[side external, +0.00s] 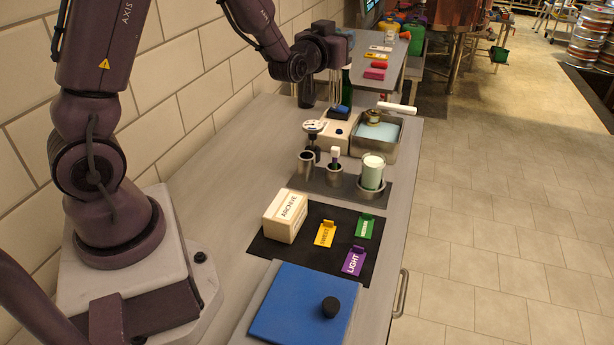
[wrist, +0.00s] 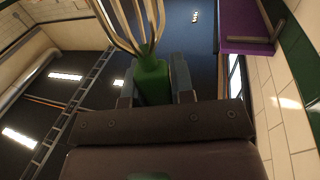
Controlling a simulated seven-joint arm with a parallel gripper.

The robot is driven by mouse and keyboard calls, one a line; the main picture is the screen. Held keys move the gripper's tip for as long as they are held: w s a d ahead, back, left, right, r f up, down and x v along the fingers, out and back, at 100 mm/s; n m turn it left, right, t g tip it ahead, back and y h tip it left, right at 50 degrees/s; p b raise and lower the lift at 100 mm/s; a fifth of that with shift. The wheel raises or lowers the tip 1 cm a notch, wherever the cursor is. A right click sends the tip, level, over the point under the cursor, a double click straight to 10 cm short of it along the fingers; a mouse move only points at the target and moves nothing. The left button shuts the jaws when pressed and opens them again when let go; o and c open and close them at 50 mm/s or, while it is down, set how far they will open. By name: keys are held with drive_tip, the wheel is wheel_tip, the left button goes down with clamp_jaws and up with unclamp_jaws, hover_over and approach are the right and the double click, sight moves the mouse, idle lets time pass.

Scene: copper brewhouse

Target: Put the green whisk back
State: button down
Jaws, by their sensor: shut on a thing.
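The green whisk's handle (wrist: 152,80) is between my fingers in the wrist view, with its metal wires (wrist: 135,22) fanning out toward the top edge. My gripper (wrist: 153,88) is shut on the handle. In the side view my gripper (side external: 325,52) is raised over the back of the bench, above the white scale-like box.
A metal basin (side external: 388,145) with pale blue liquid stands behind the cups. Nearer are an archive box (side external: 286,216), yellow (side external: 325,234), green (side external: 365,228) and purple (side external: 354,261) tags, and a blue board (side external: 300,308) with a black knob. The tiled wall is close on the left.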

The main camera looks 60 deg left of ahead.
drive_tip(key=s+a+f+n+g+y, duration=0.1)
drive_tip(key=s+a+n+g+y, duration=0.2)
drive_tip(key=s+a+y, duration=0.15)
drive_tip(key=shift+h, duration=0.35)
drive_tip(key=f, duration=1.8)
drive_tip(key=shift+s+d, duration=0.25)
drive_tip(key=shift+d, duration=0.15)
drive_tip(key=shift+f, duration=0.15)
drive_tip(key=c, duration=1)
unclamp_jaws()
